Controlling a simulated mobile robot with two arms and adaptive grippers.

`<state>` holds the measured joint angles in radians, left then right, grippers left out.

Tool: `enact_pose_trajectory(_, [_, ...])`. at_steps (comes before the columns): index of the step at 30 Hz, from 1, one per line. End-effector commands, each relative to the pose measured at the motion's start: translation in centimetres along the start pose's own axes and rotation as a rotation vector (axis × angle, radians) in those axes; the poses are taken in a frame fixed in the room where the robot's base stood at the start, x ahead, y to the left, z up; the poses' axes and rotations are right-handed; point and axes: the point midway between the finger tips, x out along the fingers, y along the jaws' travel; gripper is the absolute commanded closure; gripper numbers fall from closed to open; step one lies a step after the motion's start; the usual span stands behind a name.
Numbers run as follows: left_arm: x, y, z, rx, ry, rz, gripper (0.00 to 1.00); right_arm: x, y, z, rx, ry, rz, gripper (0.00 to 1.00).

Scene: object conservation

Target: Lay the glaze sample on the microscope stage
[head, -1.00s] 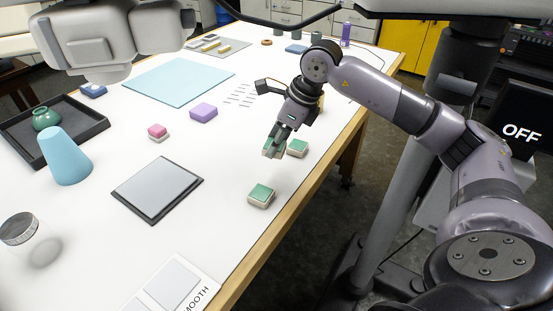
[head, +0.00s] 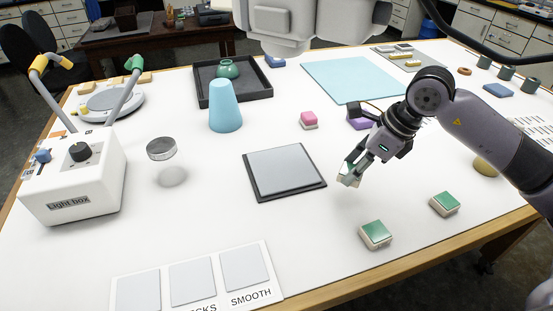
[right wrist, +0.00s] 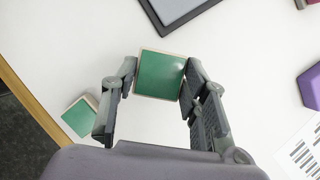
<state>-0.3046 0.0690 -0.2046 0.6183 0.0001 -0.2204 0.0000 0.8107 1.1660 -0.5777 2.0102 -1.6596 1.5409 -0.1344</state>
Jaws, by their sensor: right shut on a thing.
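A glaze sample (head: 346,180), a small pale block with a green top, is in my right gripper (head: 350,172). In the right wrist view the sample's green face (right wrist: 160,75) shows between the two fingers (right wrist: 158,88). The gripper holds it above the white table, just right of a square grey plate on a dark base (head: 285,170), which looks like the microscope stage. The plate is bare. A white microscope head (head: 285,25) hangs above and behind it. My left gripper is not in view.
Two other green-topped blocks (head: 376,235) (head: 444,203) lie near the front edge. A pink block (head: 308,118) and blue cone (head: 225,108) stand behind the plate. A glass jar (head: 164,165) and light box (head: 75,178) are left. A sample card (head: 195,308) lies in front.

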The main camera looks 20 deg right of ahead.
Motion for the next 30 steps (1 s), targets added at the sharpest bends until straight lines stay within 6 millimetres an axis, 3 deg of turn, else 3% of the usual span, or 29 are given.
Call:
enact_pose_trajectory(6, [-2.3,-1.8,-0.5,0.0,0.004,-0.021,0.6,1.4,0.2,5.2,-0.004,-0.004,0.004,0.94])
enact_pose_trajectory(18, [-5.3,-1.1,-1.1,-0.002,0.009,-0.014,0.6,5.3,0.1,14.0,0.0,-0.001,0.003,0.94])
enact_pose_trajectory(24, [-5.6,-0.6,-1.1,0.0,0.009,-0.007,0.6,6.2,0.0,15.3,0.0,0.0,-0.001,0.94])
enact_pose_trajectory(30, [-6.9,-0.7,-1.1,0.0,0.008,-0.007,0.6,8.1,0.1,14.4,0.002,0.004,0.003,0.94])
